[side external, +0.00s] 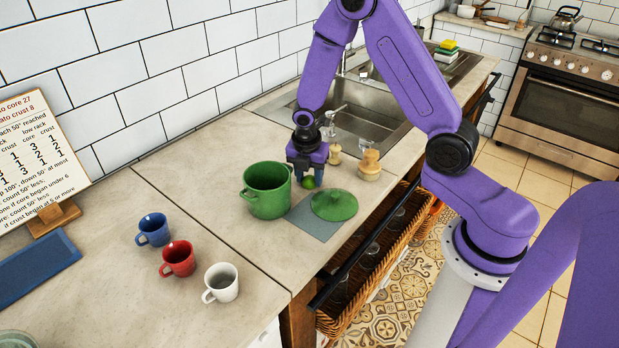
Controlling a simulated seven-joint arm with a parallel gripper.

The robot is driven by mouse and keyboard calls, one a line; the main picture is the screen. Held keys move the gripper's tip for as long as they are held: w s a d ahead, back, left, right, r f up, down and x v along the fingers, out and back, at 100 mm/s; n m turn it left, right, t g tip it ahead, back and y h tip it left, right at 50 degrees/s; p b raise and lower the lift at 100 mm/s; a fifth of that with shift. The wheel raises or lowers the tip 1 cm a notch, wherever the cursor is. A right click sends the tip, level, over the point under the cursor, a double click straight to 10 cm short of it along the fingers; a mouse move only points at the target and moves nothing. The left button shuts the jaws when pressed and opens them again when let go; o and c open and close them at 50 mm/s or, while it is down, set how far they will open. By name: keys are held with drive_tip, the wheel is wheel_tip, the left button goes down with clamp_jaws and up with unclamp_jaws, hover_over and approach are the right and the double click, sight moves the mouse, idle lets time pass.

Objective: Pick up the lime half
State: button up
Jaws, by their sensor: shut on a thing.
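The lime half (309,183) is a small bright green shape on the counter side just behind the green lid. My gripper (306,174) points down over it and is shut on it. The fingers hide part of the lime, and I cannot tell whether it still touches the surface below.
A green pot (267,192) stands close left of my gripper. Its green lid (334,205) lies on a grey mat (317,226). Wooden shakers (369,165) stand to the right, near the sink (365,125). Blue (153,230), red (178,259) and white (221,283) mugs stand front left.

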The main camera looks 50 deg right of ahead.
sight(311, 176)
drive_tip(key=shift+r, duration=0.35)
wheel_tip(311, 176, up, 3)
drive_tip(key=shift+s+f, duration=0.1)
drive_tip(key=shift+s, duration=0.05)
drive_tip(key=s+a+r, duration=0.1)
drive_tip(key=s+r, duration=0.8)
drive_tip(key=s, duration=0.4)
drive_tip(key=shift+s+r, duration=0.2)
drive_tip(key=shift+s, duration=0.05)
